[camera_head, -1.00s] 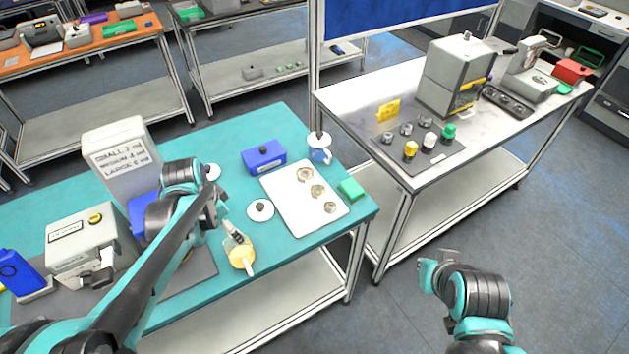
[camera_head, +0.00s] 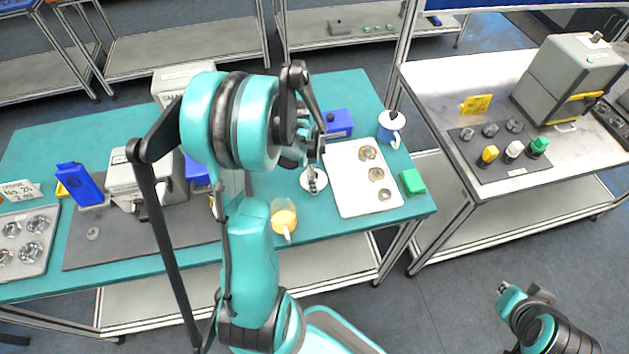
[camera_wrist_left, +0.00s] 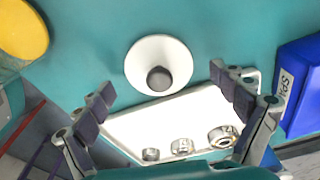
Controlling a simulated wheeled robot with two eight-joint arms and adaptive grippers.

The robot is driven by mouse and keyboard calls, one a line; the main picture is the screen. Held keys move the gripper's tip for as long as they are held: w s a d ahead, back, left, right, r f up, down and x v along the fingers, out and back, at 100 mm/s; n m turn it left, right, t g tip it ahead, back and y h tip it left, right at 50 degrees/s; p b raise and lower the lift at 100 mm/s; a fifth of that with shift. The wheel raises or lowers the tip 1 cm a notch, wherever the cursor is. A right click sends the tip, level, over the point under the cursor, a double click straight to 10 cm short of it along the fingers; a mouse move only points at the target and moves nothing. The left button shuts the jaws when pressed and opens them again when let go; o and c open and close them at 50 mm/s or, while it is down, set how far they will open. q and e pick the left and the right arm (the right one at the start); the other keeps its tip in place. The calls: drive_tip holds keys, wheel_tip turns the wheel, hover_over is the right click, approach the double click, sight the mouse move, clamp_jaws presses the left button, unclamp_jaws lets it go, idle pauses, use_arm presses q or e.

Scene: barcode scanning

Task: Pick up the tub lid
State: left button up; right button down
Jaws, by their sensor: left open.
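The tub lid is a round white lid with a dark knob, lying flat on the teal table (camera_head: 50,150). In the head view the lid (camera_head: 318,186) is partly covered by my left gripper (camera_head: 311,172). My right gripper (camera_head: 512,293) is over the floor at the lower right, away from the table; its jaws are too small to read.
A white tray (camera_head: 350,201) with three metal parts lies right of the lid. A blue box (camera_head: 338,123) sits behind it, and a yellow-filled cup (camera_head: 284,217) stands at its front left.

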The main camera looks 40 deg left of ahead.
use_arm(q)
drive_tip(key=shift+f, duration=0.3)
drive_tip(key=shift+r, duration=0.1)
drive_tip(key=c, duration=1.2)
drive_tip(key=shift+s, duration=0.1)
drive_tip(key=shift+c, duration=0.5)
drive_tip(key=shift+r, duration=0.1)
